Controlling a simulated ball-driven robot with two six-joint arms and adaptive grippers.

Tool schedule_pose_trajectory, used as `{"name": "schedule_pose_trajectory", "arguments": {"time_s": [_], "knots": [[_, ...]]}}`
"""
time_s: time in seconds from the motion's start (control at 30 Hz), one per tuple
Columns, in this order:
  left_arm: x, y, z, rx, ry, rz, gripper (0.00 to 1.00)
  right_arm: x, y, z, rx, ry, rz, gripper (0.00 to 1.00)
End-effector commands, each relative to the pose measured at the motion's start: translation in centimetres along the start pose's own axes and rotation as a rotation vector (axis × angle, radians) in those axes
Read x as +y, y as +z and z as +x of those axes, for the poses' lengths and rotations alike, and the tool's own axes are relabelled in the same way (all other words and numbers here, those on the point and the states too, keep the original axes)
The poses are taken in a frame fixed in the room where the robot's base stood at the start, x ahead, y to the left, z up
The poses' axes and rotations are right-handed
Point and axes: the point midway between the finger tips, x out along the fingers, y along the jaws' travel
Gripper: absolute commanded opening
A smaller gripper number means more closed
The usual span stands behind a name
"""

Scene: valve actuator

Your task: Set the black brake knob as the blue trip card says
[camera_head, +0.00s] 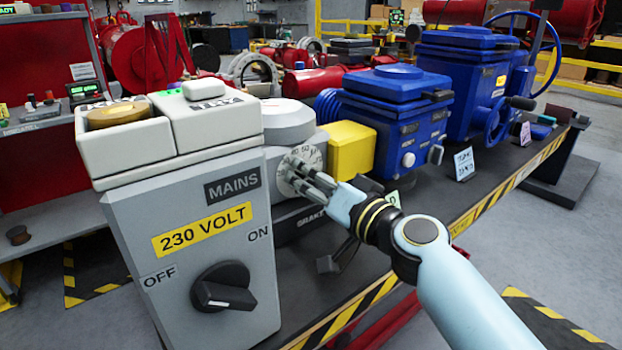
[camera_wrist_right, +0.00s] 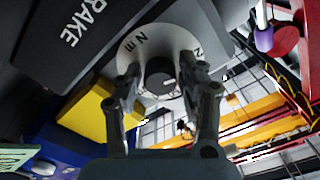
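The black brake knob (camera_wrist_right: 160,76) sits on a pale round dial (camera_wrist_right: 143,45) in the right wrist view, beside a dark surface lettered BRAKE. My right gripper (camera_wrist_right: 161,66) is open, with a finger on either side of the knob and gaps that seem to show between. In the head view my right gripper (camera_head: 312,176) is in front of the numbered dial (camera_head: 303,165) and hides the knob. The light blue card (camera_head: 464,163) stands right of it on the bench; its writing is too small to read. My left gripper is out of view.
A grey MAINS box (camera_head: 205,240) with a black OFF/ON switch (camera_head: 222,287) stands left. A yellow block (camera_head: 351,149) and blue actuator housings (camera_head: 395,120) lie right of the dial. A green card (camera_wrist_right: 15,156) and a purple card (camera_head: 525,133) also show. A striped bench edge (camera_head: 510,185) runs along the front.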

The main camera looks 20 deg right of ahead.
Motion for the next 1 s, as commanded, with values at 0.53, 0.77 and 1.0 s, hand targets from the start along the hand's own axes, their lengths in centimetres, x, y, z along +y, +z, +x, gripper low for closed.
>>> {"name": "schedule_pose_trajectory", "arguments": {"time_s": [0.53, 0.77, 1.0], "knots": [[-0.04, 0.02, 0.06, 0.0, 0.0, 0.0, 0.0, 0.03, 0.02, -0.03, 0.0, 0.0, 0.033, 0.01], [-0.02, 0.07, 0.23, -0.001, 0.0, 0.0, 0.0, 0.03, 0.05, -0.04, 0.0, 0.001, 0.156, 0.01], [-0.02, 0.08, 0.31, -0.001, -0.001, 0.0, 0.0, -0.01, 0.03, -0.04, 0.0, 0.001, 0.324, 0.01]]}}
